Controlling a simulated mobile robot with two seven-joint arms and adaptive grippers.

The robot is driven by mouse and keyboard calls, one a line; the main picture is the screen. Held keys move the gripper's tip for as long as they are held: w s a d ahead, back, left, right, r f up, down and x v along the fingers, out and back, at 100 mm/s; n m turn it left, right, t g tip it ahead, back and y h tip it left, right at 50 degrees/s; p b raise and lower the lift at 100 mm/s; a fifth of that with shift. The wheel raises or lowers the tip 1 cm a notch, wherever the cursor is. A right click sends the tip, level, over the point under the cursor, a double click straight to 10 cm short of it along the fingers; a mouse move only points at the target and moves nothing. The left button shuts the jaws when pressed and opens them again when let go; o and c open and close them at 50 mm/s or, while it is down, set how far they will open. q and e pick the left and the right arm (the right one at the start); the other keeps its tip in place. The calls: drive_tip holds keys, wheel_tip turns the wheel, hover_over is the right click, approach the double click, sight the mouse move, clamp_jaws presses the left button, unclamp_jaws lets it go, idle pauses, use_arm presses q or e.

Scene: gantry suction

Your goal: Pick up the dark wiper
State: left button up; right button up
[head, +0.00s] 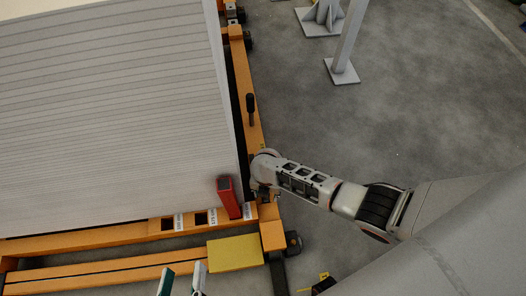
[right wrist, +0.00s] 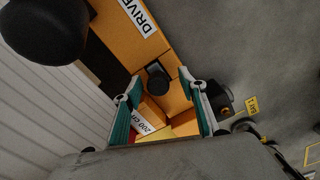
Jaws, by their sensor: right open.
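In the right wrist view, a small dark upright piece (right wrist: 157,79) with a rounded top stands on the orange frame between my fingertips. It looks like the dark wiper, though its full shape is unclear. My right gripper (right wrist: 161,84) is open and empty above it, with teal pads on either side. In the head view my right wrist hides this spot at the corner of the white stack. My left gripper (head: 182,275) shows at the bottom edge of the head view, fingers apart and nothing between them.
A black-handled tool (head: 251,106) stands on the orange rail (head: 240,65). A large black rounded shape (right wrist: 45,28) fills the wrist view's upper left. A red block (head: 229,197) stands beside the white stack (head: 110,110), with a yellow pad (head: 235,253) nearer.

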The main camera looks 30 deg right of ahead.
drive_tip(key=shift+w+f, duration=0.15)
drive_tip(key=shift+w, duration=0.05)
clamp_jaws()
